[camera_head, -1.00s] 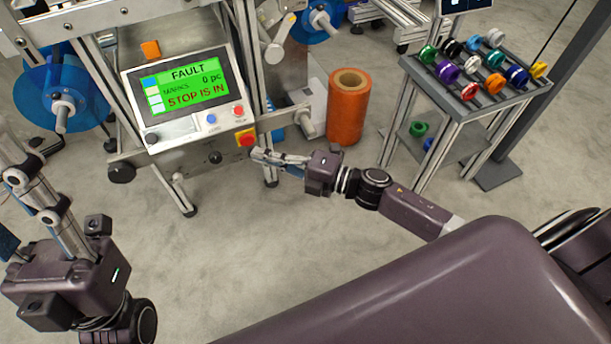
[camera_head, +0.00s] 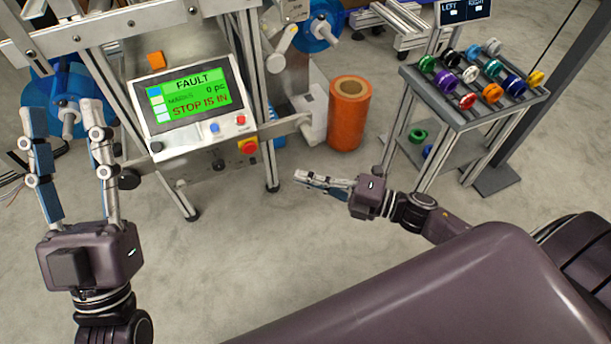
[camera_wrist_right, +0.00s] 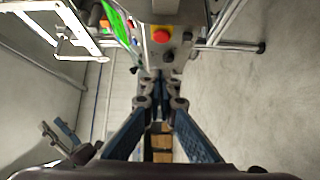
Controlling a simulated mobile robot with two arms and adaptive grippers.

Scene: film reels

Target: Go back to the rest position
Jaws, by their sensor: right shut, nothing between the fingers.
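My left gripper (camera_head: 68,125) is at the left in the head view, fingers pointing up and spread apart, empty, left of the control panel. My right gripper (camera_head: 298,178) is near the middle of the head view, shut and empty, pointing left over the floor. It is below and right of the red stop button (camera_head: 248,147), clear of it. In the right wrist view its fingers (camera_wrist_right: 160,100) meet at the tips, with the stop button (camera_wrist_right: 161,35) ahead and apart from them.
The machine's screen (camera_head: 187,97) reads "FAULT" and "STOP IS IN". An orange roll (camera_head: 349,114) stands on the floor behind my right gripper. A cart (camera_head: 462,118) with several coloured reels stands at the right. The floor in front of the machine (camera_head: 220,250) is clear.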

